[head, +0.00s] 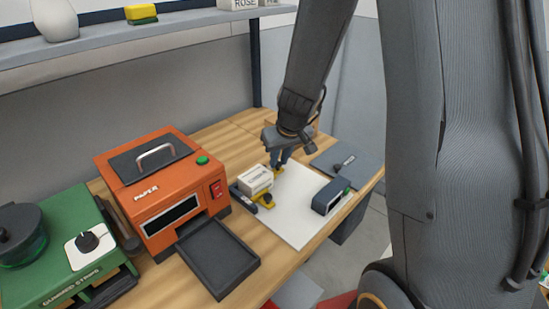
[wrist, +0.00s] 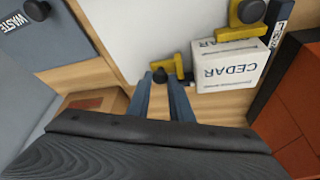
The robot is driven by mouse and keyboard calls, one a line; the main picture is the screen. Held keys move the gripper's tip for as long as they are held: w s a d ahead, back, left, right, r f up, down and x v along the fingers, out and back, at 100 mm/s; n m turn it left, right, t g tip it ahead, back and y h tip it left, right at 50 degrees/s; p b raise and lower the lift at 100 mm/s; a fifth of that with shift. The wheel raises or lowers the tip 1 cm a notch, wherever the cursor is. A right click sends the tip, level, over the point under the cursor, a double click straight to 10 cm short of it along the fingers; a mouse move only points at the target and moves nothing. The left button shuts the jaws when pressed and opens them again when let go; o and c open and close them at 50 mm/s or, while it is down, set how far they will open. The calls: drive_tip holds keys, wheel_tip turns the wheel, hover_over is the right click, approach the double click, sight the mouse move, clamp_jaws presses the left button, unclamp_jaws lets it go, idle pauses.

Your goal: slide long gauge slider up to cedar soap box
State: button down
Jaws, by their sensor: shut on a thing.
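The cedar soap box (head: 255,178) is white and stands at the left edge of the white board; its label reads CEDAR in the wrist view (wrist: 230,68). A yellow slider (wrist: 181,68) with a black knob (wrist: 159,75) lies beside the box's left side in the wrist view, very close; I cannot tell if they touch. My gripper (wrist: 163,82) is shut on this knob, and it shows behind the box in the head view (head: 279,163). A second yellow slider (wrist: 228,46) with a black knob (wrist: 247,11) lies along another side of the box. Which slider is the long one is unclear.
A white board (head: 295,218) lies on the wooden table. A dark stapler-like block (head: 329,196) and a grey WASTE panel (head: 345,160) are at right. An orange machine (head: 165,185) with a dark tray (head: 217,257) stands left of the box, with a green unit (head: 65,250) beyond.

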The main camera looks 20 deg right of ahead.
drive_tip(key=shift+d, duration=0.1)
drive_tip(key=c, duration=1.6)
unclamp_jaws()
drive_tip(key=p+v, duration=0.2)
drive_tip(key=v, duration=0.5)
drive_tip(key=shift+s+r, duration=0.2)
drive_tip(key=shift+r, duration=0.15)
